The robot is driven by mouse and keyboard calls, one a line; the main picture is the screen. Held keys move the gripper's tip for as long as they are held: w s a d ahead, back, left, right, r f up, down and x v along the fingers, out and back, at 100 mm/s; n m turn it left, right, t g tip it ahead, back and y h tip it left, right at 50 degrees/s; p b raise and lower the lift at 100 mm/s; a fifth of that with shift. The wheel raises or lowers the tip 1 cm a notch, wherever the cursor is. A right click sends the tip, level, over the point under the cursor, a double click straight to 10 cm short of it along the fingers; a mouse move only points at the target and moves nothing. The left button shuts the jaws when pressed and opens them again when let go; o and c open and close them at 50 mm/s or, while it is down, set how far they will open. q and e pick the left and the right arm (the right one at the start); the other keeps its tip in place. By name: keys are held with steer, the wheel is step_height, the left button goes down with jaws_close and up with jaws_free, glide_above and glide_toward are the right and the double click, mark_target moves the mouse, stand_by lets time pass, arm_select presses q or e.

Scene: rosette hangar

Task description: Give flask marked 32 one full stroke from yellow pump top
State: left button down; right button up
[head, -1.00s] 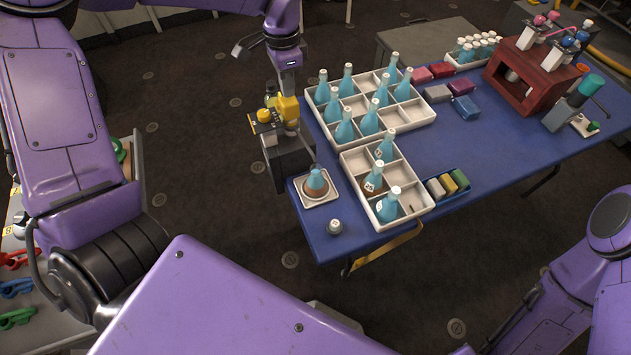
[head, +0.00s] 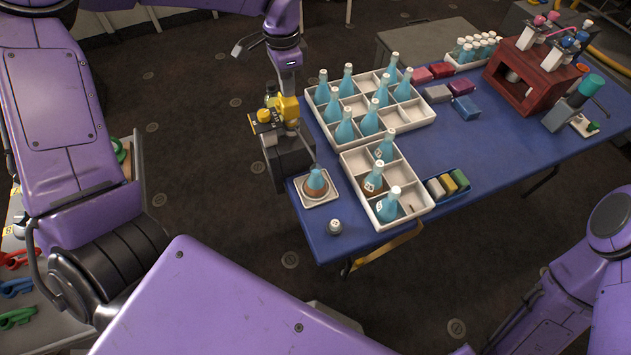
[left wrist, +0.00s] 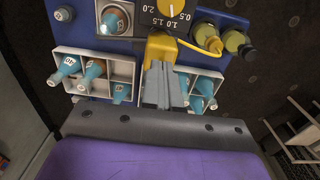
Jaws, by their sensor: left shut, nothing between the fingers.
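My left gripper (head: 288,92) is shut and empty, pointing down onto the yellow pump top (head: 288,107) at the table's left corner. In the left wrist view its grey fingers (left wrist: 162,75) reach the yellow pump top (left wrist: 160,47); I cannot tell whether they press it. The dark pump body (head: 287,158) carries a dial (left wrist: 172,10) marked 0.5 to 2.0. A blue flask with a brown lower part (head: 316,182) stands upright on a white square tray (head: 330,198) beside the pump. Its mark is too small to read with certainty. My right gripper is out of view.
A small white crate (head: 411,216) holds several blue flasks, and a larger one (head: 425,117) stands behind it. A small grey-topped weight (head: 335,227) lies near the front edge. A red rack (head: 522,88) stands far right. The table's middle is clear.

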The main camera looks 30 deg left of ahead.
mark_target(289, 100)
arm_select(q)
steer(key=shift+f, duration=0.1)
stand_by(0.3)
steer(key=shift+f+b, duration=1.8)
steer(key=shift+b, duration=0.05)
steer(key=shift+r, duration=0.1)
steer(key=shift+r+p, duration=0.5)
steer(key=shift+r, duration=0.1)
step_height(289, 100, up, 9)
steer(key=p, duration=0.4)
steer(key=shift+r+p, duration=0.2)
steer(key=shift+p, duration=0.15)
stand_by(1.1)
